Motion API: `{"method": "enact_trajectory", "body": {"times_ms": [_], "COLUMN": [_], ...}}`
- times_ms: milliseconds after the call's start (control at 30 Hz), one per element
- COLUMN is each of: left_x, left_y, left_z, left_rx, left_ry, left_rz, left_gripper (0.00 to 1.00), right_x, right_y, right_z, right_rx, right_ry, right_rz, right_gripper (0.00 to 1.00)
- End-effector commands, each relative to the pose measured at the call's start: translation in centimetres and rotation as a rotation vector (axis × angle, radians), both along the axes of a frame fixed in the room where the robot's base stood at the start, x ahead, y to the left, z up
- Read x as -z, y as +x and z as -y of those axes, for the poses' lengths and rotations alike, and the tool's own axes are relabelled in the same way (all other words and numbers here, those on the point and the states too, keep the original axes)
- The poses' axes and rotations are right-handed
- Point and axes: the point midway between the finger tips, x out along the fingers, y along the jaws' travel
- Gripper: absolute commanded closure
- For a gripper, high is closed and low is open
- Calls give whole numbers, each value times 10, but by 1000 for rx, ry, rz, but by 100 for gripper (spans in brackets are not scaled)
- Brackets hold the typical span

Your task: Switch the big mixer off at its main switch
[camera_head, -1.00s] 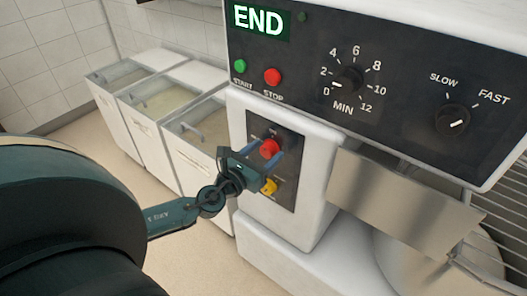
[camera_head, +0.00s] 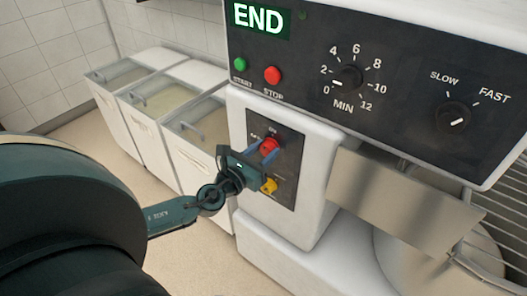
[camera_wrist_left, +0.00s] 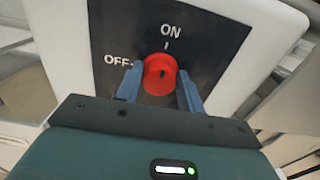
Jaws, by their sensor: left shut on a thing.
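The big mixer (camera_head: 318,151) stands at the right with its dark control panel. Its main switch, a red rotary knob (camera_head: 269,146), is on a small dark plate on the column below. In the left wrist view the red knob (camera_wrist_left: 160,74) has ON printed above it and OFF to its left. My left gripper (camera_head: 263,154) is shut on the red knob, with one blue finger on each side of it; the fingers show in the left wrist view (camera_wrist_left: 160,88). I cannot tell for sure which way the knob points. My right gripper is not in view.
A yellow knob (camera_head: 268,186) sits just below the red one. Above are a green START button (camera_head: 240,64), a red STOP button (camera_head: 272,75), dials and a display reading END (camera_head: 258,20). A steel guard (camera_head: 400,205) is at the right. White bins (camera_head: 150,135) stand behind at left.

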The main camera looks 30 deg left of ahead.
Motion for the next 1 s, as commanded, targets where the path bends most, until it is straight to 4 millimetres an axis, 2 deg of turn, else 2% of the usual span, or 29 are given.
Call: {"method": "enact_trajectory", "body": {"times_ms": [367,1000], "left_x": [2,1], "left_y": [0,0], "left_z": [-1,-3], "left_rx": [-1,-2], "left_ry": [-212,-816], "left_rz": [-14,-61], "left_gripper": [85,85], "right_x": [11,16], "right_y": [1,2], "right_z": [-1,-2], "right_rx": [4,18], "right_ry": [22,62], "right_rz": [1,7], "right_gripper": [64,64]}}
